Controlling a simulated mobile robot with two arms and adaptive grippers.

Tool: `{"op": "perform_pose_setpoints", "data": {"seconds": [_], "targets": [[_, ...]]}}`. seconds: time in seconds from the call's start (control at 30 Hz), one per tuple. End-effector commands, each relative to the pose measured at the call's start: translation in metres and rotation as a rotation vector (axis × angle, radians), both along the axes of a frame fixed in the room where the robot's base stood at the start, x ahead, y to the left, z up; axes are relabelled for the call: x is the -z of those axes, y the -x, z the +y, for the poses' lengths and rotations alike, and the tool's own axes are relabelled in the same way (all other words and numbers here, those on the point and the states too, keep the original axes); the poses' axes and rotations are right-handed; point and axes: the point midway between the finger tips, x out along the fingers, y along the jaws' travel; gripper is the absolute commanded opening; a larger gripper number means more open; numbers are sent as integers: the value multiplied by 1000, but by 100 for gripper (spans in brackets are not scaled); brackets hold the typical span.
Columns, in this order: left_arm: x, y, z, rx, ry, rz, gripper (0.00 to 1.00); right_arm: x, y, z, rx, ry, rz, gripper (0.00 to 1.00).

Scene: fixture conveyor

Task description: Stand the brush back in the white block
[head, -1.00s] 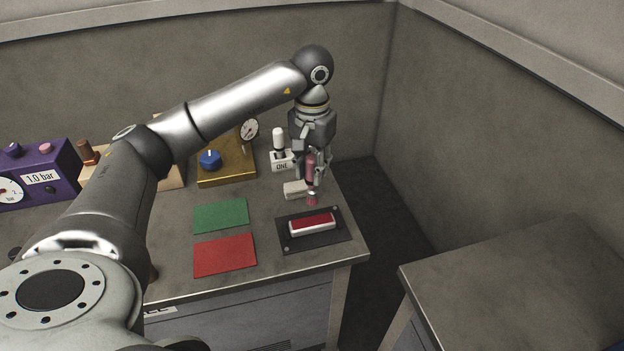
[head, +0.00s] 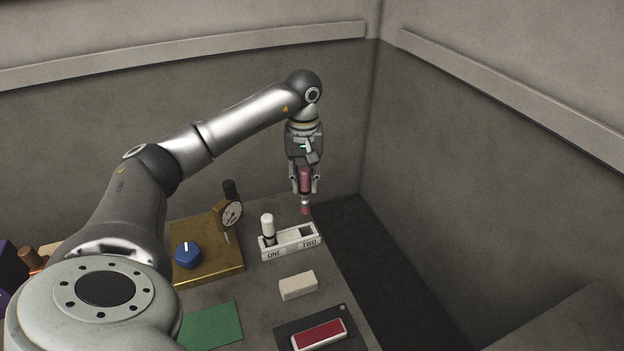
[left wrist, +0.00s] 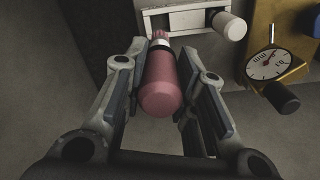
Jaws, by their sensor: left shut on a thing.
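My left gripper (head: 305,184) is shut on the brush (head: 305,178), which has a dull red handle, a light collar and a reddish tip. It hangs upright, tip down, and appears above the table near the TWO end of the white block (head: 290,251). The block has a dark empty opening at TWO; a white-capped piece (head: 267,227) stands at ONE. In the left wrist view the brush (left wrist: 160,88) lies between the fingers (left wrist: 163,55), and its tip overlaps the edge of the block (left wrist: 195,29). The tip is clear of the opening. My right gripper is out of view.
A cream block (head: 298,285) lies in front of the white block. A brass box with a blue knob (head: 188,254) and a gauge (head: 232,213) stands to the left. A red-topped piece (head: 319,334) sits on a dark plate, near a green mat (head: 212,327).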

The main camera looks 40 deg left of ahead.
Motion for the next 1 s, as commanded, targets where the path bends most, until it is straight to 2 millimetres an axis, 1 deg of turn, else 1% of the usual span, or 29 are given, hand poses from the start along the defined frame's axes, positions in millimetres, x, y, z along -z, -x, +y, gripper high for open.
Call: {"op": "perform_pose_setpoints", "data": {"seconds": [0.1, 0.3, 0.43, 0.67, 1.0], "targets": [[0, 0, 1, -4, 0, -1, 0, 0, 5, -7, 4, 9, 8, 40], [0, 0, 1, -3, -1, -1, 0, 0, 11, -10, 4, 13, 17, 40], [-1, 0, 1, -2, -1, -1, 0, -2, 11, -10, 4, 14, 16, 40], [11, 0, 0, -2, 0, 0, 0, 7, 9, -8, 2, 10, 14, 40], [37, 0, 0, -2, -1, -1, 0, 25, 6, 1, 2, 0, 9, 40]]}}
